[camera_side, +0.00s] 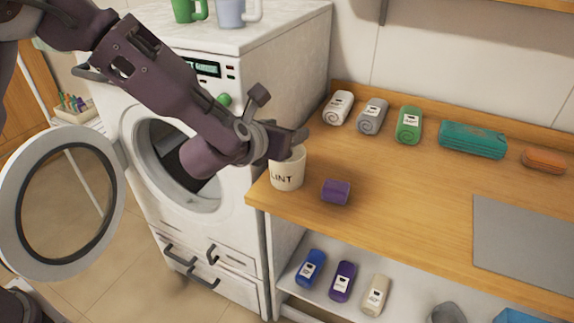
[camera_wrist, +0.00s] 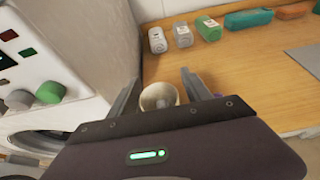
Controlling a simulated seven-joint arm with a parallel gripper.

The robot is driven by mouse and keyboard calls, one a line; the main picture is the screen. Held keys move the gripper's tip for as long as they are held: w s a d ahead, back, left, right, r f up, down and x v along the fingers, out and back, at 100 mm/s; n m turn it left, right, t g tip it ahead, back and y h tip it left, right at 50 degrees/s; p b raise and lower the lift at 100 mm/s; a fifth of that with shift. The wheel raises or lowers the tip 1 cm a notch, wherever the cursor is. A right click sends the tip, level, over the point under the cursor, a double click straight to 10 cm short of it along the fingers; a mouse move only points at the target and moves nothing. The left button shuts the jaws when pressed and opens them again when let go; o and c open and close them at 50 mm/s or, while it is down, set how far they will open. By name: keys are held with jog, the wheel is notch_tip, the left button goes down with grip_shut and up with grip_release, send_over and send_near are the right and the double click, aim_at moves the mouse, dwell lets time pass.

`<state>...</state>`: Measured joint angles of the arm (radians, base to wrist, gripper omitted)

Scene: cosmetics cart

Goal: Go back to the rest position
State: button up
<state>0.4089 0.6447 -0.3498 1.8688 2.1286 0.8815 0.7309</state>
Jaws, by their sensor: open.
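My gripper (camera_side: 292,140) is above and at the rim of a cream cup marked "LINT" (camera_side: 287,173) at the left end of the wooden counter. In the wrist view, my gripper (camera_wrist: 158,85) is open, with its two fingers apart. The cup (camera_wrist: 158,97) shows between and beyond the fingers, and something pale shows inside it. Whether a finger touches the cup I cannot tell. The gripper partly hides the cup's rim in the side view.
A purple block (camera_side: 336,192) lies right of the cup. Rolled items, a teal case (camera_side: 472,140) and an orange case (camera_side: 544,160) line the counter's back. The washer's round door (camera_side: 110,200) stands open at left. A grey mat (camera_side: 520,240) lies at right.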

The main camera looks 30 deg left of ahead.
jog(key=v, duration=0.2)
jog(key=shift+s+r, duration=0.15)
jog(key=shift+s, duration=0.15)
jog(key=s+a+r+n+g+y, duration=0.3)
jog(key=s+a+r+n+y, duration=0.1)
jog(key=s+a+n, duration=0.6)
jog(key=s+a+r+n+g+y, duration=0.3)
jog(key=s+a+n, duration=0.45)
jog(key=a, duration=0.45)
jog(key=s+f+n+g+h, duration=0.1)
jog(key=s+n+g+h, duration=0.2)
jog(key=s+n, duration=0.85)
jog(key=s+d+n+t+h, duration=0.1)
jog(key=s+d+n+h, duration=0.3)
jog(key=s+d+n, duration=0.1)
jog(key=shift+s+d+r+n, duration=0.2)
jog(key=shift+d+r+n, duration=0.1)
jog(key=shift+d+n, duration=0.65)
